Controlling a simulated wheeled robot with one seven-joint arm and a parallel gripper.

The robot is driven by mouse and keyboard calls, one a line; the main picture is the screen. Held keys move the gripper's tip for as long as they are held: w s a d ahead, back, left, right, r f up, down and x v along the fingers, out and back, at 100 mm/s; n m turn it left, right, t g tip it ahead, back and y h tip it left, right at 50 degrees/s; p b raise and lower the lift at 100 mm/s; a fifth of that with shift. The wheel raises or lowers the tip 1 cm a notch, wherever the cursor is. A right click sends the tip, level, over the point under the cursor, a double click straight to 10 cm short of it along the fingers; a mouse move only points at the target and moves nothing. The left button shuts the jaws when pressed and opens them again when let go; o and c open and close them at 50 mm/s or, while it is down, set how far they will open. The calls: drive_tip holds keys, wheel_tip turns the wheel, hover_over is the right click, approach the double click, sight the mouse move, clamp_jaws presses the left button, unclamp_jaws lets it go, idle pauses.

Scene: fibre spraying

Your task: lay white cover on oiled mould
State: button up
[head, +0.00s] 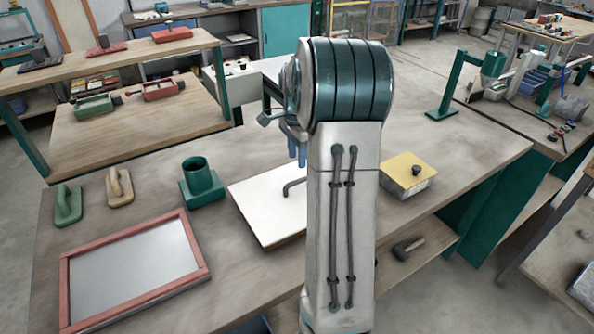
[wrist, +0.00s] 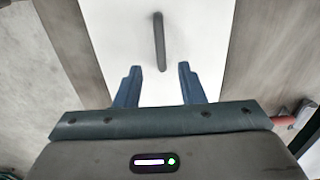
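The white cover (head: 262,207) is a flat white board with a dark bar handle (head: 291,187), lying on the table right of the mould. The mould (head: 135,268) is a shallow tray with a red frame and a shiny grey inside, at the table's front left. My gripper (head: 297,163) is above the cover near the handle; my arm hides the cover's right part. In the wrist view my gripper (wrist: 160,69) has two blue fingers apart, with nothing between them. The handle (wrist: 160,42) is seen ahead of the gap, in line with it, over the cover (wrist: 115,25).
A green cup-shaped holder (head: 202,180) stands behind the mould, left of the cover. Two hand floats, green (head: 68,206) and tan (head: 120,188), lie at the left. A yellow-lidded box (head: 407,175) stands right of my arm. Bare tabletop (head: 225,245) lies between mould and cover.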

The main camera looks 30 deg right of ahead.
drive_tip(key=s+a+r+n+t, duration=0.1)
drive_tip(key=s+a+r+n, duration=0.3)
drive_tip(key=a, duration=0.3)
drive_tip(key=s+a+r+n, duration=0.3)
drive_tip(key=s+a+n, duration=0.1)
drive_tip(key=a, duration=0.4)
drive_tip(key=s+a+f+n+t, duration=0.2)
drive_tip(key=s+a+n, duration=0.7)
drive_tip(key=s, duration=0.4)
drive_tip(key=shift+s+a+n, duration=0.2)
drive_tip(key=shift+s+n, duration=0.1)
drive_tip(key=shift+n, duration=0.6)
